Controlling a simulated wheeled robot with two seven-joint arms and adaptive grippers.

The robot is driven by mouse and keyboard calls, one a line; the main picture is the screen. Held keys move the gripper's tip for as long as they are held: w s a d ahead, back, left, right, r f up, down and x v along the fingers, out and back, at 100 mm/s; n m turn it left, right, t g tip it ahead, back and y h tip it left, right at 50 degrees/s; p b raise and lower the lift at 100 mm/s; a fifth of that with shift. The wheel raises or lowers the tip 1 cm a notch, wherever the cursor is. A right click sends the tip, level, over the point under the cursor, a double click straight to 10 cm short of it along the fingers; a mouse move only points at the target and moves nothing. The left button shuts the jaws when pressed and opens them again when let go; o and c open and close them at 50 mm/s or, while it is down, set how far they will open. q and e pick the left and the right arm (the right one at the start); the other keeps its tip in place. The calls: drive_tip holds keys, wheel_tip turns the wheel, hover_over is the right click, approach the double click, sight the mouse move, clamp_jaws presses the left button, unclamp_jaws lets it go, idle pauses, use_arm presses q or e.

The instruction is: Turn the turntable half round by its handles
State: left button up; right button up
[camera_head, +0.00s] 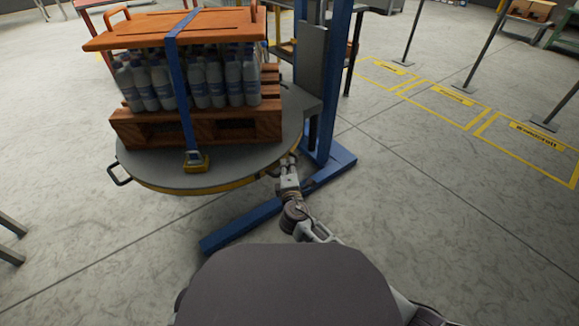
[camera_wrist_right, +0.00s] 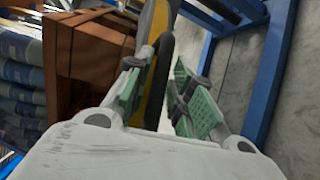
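The turntable (camera_head: 147,174) is a round grey disc with a yellow rim, and it bears a loaded wooden pallet. A black handle (camera_head: 120,174) sticks out from its left edge. My right gripper (camera_head: 288,162) is at the front right of the rim. In the right wrist view, its green-padded fingers (camera_wrist_right: 163,92) are apart. The yellow rim (camera_wrist_right: 148,22) and a dark bar (camera_wrist_right: 160,75), which looks like another handle, lie between them. I cannot tell whether either finger touches the bar. My left gripper is not in the head view.
The pallet (camera_head: 200,127) carries bottles (camera_head: 240,82) under an orange board (camera_head: 215,27), strapped with a blue band (camera_head: 184,110). A blue column with floor legs (camera_head: 240,224) stands close to my right arm. Open floor lies right, with yellow markings (camera_head: 455,120) and posts.

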clamp_jaws()
drive_tip(key=shift+d, duration=0.1)
idle(0.3)
